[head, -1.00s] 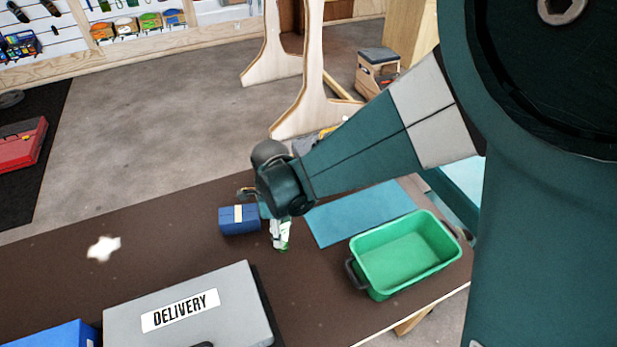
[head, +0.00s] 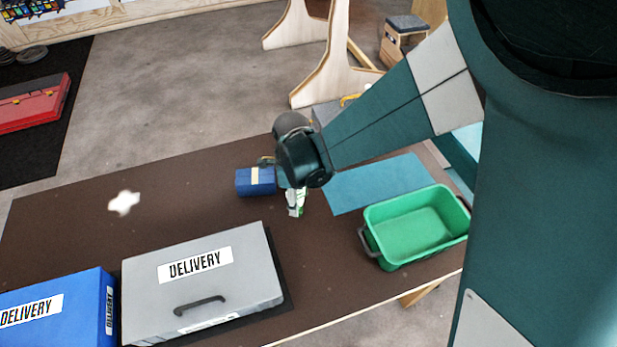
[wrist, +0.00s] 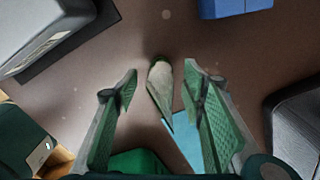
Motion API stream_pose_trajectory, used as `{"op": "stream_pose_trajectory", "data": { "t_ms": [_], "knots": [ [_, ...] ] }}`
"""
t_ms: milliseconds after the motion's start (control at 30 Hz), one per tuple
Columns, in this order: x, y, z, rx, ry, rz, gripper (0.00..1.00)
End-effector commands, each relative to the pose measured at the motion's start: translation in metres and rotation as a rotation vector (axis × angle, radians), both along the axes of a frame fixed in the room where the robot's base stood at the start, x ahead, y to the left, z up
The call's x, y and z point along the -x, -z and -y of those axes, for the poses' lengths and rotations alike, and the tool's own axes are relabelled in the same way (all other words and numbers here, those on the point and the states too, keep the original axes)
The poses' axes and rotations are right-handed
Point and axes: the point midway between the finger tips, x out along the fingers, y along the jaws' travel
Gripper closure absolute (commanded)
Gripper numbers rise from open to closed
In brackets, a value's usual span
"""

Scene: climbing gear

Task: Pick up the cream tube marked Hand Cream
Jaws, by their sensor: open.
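The cream tube (wrist: 160,85), pale with a dark green end, lies in the wrist view between the two fingers of my gripper (wrist: 160,78). The fingers have green inner pads and stand apart, with a gap on each side of the tube. The tube's marking is not readable. In the head view, my dark teal wrist is over the brown table, and a small white and green shape shows just below it. I cannot tell there how much is finger and how much is tube.
A blue box (head: 255,181) stands close left of my gripper. A blue mat (head: 375,183) and green bin (head: 415,232) lie to the right. A grey DELIVERY case (head: 205,285) and blue DELIVERY box (head: 60,312) stand in front. The table's left part is mostly clear, with a white patch (head: 124,203).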

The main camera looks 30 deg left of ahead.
Motion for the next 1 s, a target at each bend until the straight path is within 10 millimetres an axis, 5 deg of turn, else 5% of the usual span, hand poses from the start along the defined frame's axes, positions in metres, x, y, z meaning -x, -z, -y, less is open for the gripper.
{"op": "stream_pose_trajectory", "data": {
  "t_ms": [500,1000],
  "knots": [
    [-0.002,0.045,0.001,0.0,0.0,0.0,0.59],
    [-0.002,0.049,0.001,0.0,0.0,0.0,0.59]
  ]
}}
